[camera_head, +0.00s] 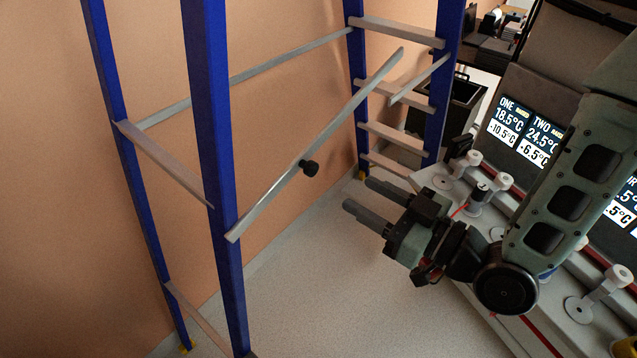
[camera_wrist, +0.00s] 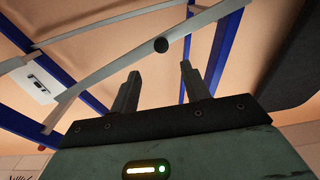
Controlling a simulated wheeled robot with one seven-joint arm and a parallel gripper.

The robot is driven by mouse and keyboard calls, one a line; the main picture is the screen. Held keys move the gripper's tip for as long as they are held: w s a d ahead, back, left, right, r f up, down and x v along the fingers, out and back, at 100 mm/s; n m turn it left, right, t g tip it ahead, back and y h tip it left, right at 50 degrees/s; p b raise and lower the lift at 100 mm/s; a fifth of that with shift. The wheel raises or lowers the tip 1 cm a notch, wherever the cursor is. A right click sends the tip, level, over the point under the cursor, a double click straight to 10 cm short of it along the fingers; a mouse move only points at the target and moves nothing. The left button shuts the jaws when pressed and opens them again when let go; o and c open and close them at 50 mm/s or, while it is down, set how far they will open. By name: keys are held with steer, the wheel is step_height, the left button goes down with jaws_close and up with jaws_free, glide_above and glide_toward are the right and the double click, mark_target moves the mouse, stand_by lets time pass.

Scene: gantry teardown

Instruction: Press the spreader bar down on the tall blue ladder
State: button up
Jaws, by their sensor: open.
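The tall blue ladder (camera_head: 217,150) stands open beside the orange wall. Its spreader bar (camera_head: 270,207) is a pale flat strip running from the near left leg up to a free-looking end near the right legs. A black knob (camera_head: 309,168) sits mid-bar; it also shows in the wrist view (camera_wrist: 160,45). A shorter strip (camera_head: 420,80) slants off the right leg, apparently apart from the long one. My gripper (camera_head: 358,193) is open and empty, right of and below the knob. In the wrist view my gripper (camera_wrist: 159,68) has the knob roughly between and beyond its fingertips.
A second pale bar (camera_head: 245,76) runs straight across the ladder's wall side. A grey console (camera_head: 460,195) with white knobs and temperature displays (camera_head: 530,130) stands close at the right. A black bin (camera_head: 462,100) is behind the ladder. Pale floor below my gripper is clear.

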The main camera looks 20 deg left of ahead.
mark_target(315, 170)
steer(key=b, duration=0.2)
steer(key=a+b, duration=0.1)
steer(key=b, duration=0.2)
steer(key=shift+w+f, duration=0.2)
steer(key=shift+f, duration=0.1)
steer(key=shift+a+b, duration=0.15)
steer(key=shift+b, duration=0.6)
steer(key=x, duration=0.2)
steer(key=p+x, duration=0.1)
steer(key=x, duration=0.2)
steer(key=p+x, duration=0.1)
steer(key=x, duration=0.2)
steer(key=shift+s+r, duration=0.1)
steer(key=shift+r, duration=0.25)
steer(key=shift+a, duration=0.35)
